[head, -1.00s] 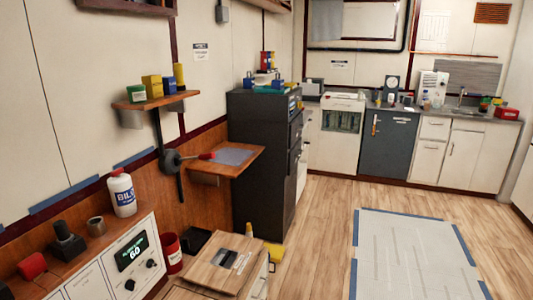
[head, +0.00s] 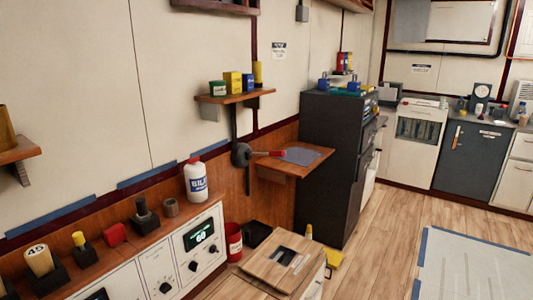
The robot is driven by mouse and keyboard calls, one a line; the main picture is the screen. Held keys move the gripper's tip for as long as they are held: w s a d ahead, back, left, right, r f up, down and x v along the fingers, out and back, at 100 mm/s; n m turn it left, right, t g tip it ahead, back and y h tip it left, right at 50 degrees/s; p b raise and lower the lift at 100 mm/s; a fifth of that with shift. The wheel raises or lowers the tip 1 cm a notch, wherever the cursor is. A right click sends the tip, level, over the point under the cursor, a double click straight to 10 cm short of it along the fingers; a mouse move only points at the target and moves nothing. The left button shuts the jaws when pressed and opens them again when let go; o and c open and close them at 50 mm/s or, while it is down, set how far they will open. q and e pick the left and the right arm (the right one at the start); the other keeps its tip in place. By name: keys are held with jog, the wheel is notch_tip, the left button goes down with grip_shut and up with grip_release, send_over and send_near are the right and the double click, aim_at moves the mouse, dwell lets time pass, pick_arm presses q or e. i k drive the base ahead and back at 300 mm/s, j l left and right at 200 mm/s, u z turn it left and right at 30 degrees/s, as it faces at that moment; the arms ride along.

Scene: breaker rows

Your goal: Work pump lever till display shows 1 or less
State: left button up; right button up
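The pump lever (head: 265,153) has a red grip and sticks out to the right from a dark round hub (head: 240,155) on the wooden wall panel. It lies about level, above the left edge of a small wooden shelf. A dark vertical pipe runs above and below the hub. The display (head: 199,236) on the white console reads 60 in green, with smaller text above it. A white bottle labelled BIL (head: 196,180) stands on the ledge above the console. Neither of my grippers is in view.
The wooden shelf (head: 290,162) juts out beside the lever, with a dark cabinet (head: 335,165) to its right. A red bucket (head: 233,241) and a wooden-topped box (head: 270,262) stand below. Open wood floor (head: 385,245) lies to the right.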

aim_at(279, 152)
jog(key=u, duration=1.65)
jog(key=k+l, duration=0.1)
jog(key=l, duration=0.4)
jog(key=k+l, duration=0.1)
jog(key=l, duration=0.35)
jog(key=k+l, duration=0.15)
jog(key=l, duration=0.35)
jog(key=k+l, duration=0.1)
jog(key=l, duration=0.35)
jog(key=k+l, duration=0.1)
jog(key=l, duration=0.4)
jog(key=i+l, duration=0.8)
jog(key=i, duration=0.2)
jog(key=k+z, duration=0.05)
